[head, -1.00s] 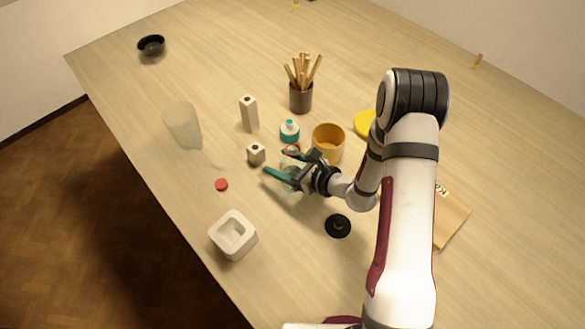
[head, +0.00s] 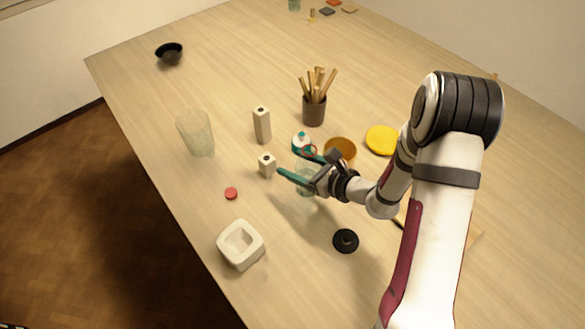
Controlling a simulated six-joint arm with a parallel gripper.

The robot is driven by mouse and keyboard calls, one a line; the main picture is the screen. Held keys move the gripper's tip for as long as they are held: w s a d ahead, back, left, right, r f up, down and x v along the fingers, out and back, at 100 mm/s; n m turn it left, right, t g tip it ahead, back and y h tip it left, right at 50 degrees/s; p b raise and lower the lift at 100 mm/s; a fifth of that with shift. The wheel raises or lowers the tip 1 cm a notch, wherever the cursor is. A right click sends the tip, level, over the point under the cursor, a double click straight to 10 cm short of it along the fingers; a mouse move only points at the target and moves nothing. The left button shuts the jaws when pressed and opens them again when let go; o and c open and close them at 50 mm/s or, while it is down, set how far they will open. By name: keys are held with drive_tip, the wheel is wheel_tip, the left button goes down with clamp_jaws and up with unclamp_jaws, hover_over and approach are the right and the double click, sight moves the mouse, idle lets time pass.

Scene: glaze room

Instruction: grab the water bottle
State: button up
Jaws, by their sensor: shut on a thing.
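A clear, see-through bottle (head: 304,188) with what looks like a red ring at its top stands roughly upright in the head view, near the middle of the table. My gripper (head: 301,171) has teal fingers and is shut on this bottle, one finger on its near side and the other on its far side. The fingers and wrist hide part of it. I cannot tell whether its base touches the table.
An orange bowl (head: 341,147) stands close beside my wrist, partly hidden. A brown cup of sticks (head: 314,108), white blocks (head: 262,126) and a clear tumbler (head: 197,133) stand around. A white square pot (head: 240,244), red disc (head: 231,193) and black disc (head: 345,240) lie nearer.

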drive_tip(key=s+d+r, duration=0.2)
drive_tip(key=d+r, duration=0.4)
drive_tip(key=d, duration=0.4)
drive_tip(key=shift+s+d+r, duration=0.15)
drive_tip(key=shift+d+r, duration=0.05)
drive_tip(key=shift+r, duration=0.1)
idle(1.4)
